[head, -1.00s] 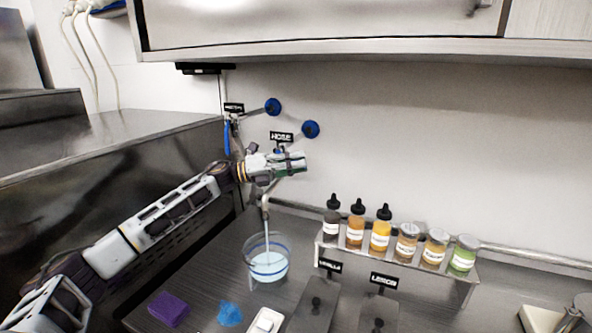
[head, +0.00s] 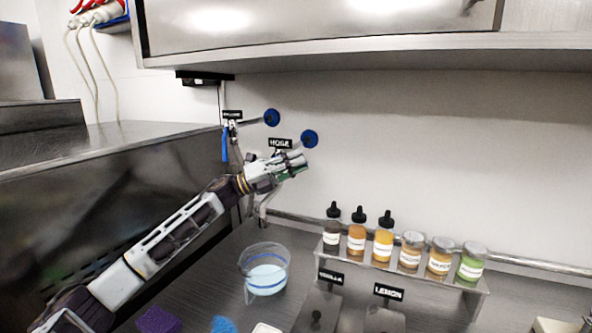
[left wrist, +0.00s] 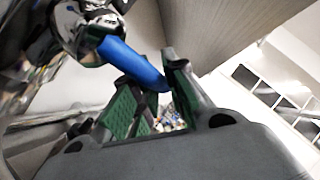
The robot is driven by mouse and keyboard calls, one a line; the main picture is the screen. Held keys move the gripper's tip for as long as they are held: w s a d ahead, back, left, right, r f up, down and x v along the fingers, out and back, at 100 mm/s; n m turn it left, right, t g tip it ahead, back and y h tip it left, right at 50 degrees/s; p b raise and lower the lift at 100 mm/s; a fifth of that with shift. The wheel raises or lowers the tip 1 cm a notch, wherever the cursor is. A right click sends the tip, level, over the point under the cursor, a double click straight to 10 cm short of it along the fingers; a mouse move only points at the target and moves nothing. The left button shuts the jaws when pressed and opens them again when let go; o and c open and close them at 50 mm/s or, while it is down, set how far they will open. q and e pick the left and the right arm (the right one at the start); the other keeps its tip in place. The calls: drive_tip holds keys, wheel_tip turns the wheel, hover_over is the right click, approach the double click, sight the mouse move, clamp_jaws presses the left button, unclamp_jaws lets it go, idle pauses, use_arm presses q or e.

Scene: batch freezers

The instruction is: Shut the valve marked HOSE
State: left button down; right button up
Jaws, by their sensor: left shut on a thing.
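The black label HOSE (head: 280,143) is on the wall, with a blue round knob (head: 309,139) beside it. My left gripper (head: 303,162) is just below the label, in front of the tap there. In the left wrist view a blue lever (left wrist: 132,62) runs from a shiny metal tap body (left wrist: 90,25) to between my green-padded fingers (left wrist: 150,100), which are shut on it. In the head view my gripper hides this lever. The tap's spout (head: 262,212) hangs below my gripper, and I see no stream from it. My right gripper is out of view.
A clear jug (head: 266,252) with pale liquid stands below the spout. A second tap with a hanging blue lever (head: 225,145) is close on the left. Bottles and jars fill a rack (head: 400,268) at right. A steel cabinet (head: 320,50) overhangs the wall.

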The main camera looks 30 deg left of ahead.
use_arm(q)
drive_tip(key=c, duration=1.6)
unclamp_jaws()
drive_tip(key=shift+o, duration=0.8)
drive_tip(key=v, duration=1.2)
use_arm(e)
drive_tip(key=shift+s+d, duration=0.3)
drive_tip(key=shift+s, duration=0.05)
use_arm(q)
drive_tip(key=shift+w, duration=0.1)
